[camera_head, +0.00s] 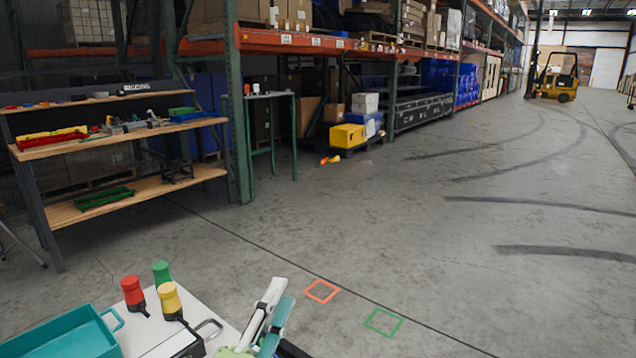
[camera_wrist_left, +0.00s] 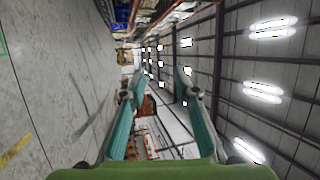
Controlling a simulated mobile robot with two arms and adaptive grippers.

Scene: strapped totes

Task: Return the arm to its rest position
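My left gripper (camera_head: 268,314) shows at the bottom middle of the head view, beside the right edge of the white table. In the left wrist view its two teal-padded fingers (camera_wrist_left: 162,110) stand apart with nothing between them, pointing along the aisle. It is open and empty. My right gripper is in neither view. A teal tote (camera_head: 70,338) is at the lower left of the head view, partly cut off by the frame edge.
Red (camera_head: 133,291), green (camera_head: 162,272) and yellow (camera_head: 169,297) topped objects stand on the white table (camera_head: 212,312), near a dark-handled item (camera_head: 190,345). A wooden shelf unit (camera_head: 130,142) stands at the left. Floor to the right is clear; a forklift (camera_head: 555,80) is far off.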

